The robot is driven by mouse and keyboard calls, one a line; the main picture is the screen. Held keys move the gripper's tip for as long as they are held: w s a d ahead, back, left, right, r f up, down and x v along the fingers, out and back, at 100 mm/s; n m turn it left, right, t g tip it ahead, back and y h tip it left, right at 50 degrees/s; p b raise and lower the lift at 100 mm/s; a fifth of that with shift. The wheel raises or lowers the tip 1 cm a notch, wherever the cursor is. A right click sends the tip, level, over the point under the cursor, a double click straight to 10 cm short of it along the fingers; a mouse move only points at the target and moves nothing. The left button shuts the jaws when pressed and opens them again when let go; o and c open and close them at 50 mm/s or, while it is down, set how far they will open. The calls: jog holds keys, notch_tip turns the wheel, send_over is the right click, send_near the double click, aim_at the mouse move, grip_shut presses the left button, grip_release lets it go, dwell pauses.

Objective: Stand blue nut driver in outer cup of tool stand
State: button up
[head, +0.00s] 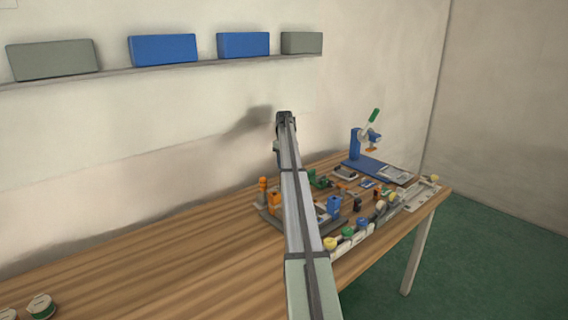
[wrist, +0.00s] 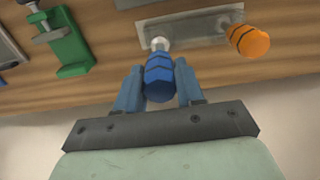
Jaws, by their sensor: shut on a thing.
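The blue nut driver (wrist: 158,80) is held by its handle between the fingers of my gripper (wrist: 160,70) in the wrist view. Its silver end (wrist: 160,44) points away from my gripper, over the edge of a grey plate (wrist: 192,30) that seems to be the tool stand's base. I cannot tell whether that end is in a cup or above it. An orange-handled driver (wrist: 250,41) stands at the plate's right end in the wrist view; it also seems to show in the head view (head: 262,186). In the head view my arm hides the blue driver and the fingers.
A green clamp (wrist: 68,42) stands left of the plate in the wrist view. In the head view, several small parts and a blue press (head: 356,146) with a green handle fill the table's right side. The table (head: 150,265) is mostly clear on the left. A wall stands behind.

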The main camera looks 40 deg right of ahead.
jog(key=shift+f, duration=2.75)
dwell(0.9)
jog(key=o, duration=1.3)
jog(key=shift+o, duration=0.2)
jog(key=shift+r, duration=0.2)
jog(key=shift+r, duration=3.6)
